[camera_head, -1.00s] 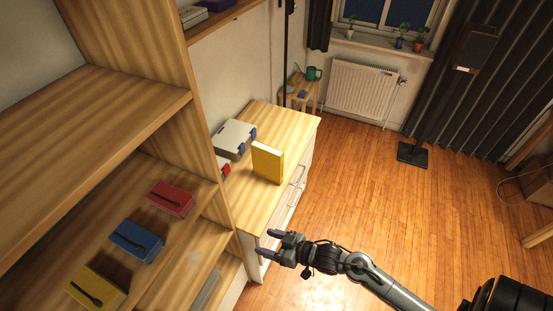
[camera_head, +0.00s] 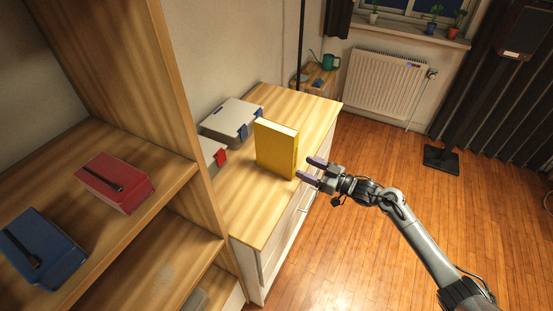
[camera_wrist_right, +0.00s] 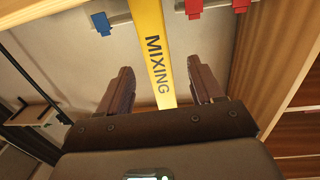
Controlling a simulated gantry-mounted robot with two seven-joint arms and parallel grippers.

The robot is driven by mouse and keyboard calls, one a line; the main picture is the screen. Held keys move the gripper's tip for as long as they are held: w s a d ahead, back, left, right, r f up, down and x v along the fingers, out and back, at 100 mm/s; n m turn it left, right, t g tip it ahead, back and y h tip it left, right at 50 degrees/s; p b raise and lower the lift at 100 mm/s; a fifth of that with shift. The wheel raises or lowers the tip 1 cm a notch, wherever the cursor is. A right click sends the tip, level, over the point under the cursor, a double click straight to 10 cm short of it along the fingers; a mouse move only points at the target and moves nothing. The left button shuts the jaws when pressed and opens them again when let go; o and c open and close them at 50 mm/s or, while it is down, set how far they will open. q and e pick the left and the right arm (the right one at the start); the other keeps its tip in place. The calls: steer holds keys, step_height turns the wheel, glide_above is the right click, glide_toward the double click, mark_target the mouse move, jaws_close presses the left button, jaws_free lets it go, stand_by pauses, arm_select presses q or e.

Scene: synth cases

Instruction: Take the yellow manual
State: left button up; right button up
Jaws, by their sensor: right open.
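The yellow manual (camera_head: 275,148) stands upright on the wooden top of the cabinet (camera_head: 245,222), near its front edge. In the right wrist view the manual's yellow spine (camera_wrist_right: 155,50) reads "MIXING" and lies between my two fingers. My right gripper (camera_head: 311,172) is open and empty, just right of the manual in the head view, with its fingers pointing at it. In the right wrist view my gripper (camera_wrist_right: 160,92) shows a finger on each side of the spine, with gaps on both sides. My left gripper is not in view.
A grey case with blue latches (camera_head: 231,118) and one with a red latch (camera_head: 212,152) lie behind and beside the manual. Red (camera_head: 114,180) and blue (camera_head: 42,248) cases lie on the shelf at left. Open floor (camera_head: 375,245) is at right.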

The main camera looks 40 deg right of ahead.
mark_target(295, 161)
steer(key=b+x, duration=0.1)
steer(key=x, duration=0.5)
steer(key=shift+d+r, duration=0.15)
steer(key=x, duration=0.2)
steer(key=b+x, duration=0.1)
steer(key=x, duration=0.1)
steer(key=shift+d+r, duration=0.1)
steer(key=shift+r, duration=0.3)
steer(key=shift+w+a, duration=0.25)
steer(key=shift+w, duration=0.25)
steer(key=c, duration=1.2)
steer(key=shift+r, duration=0.15)
jaws_close()
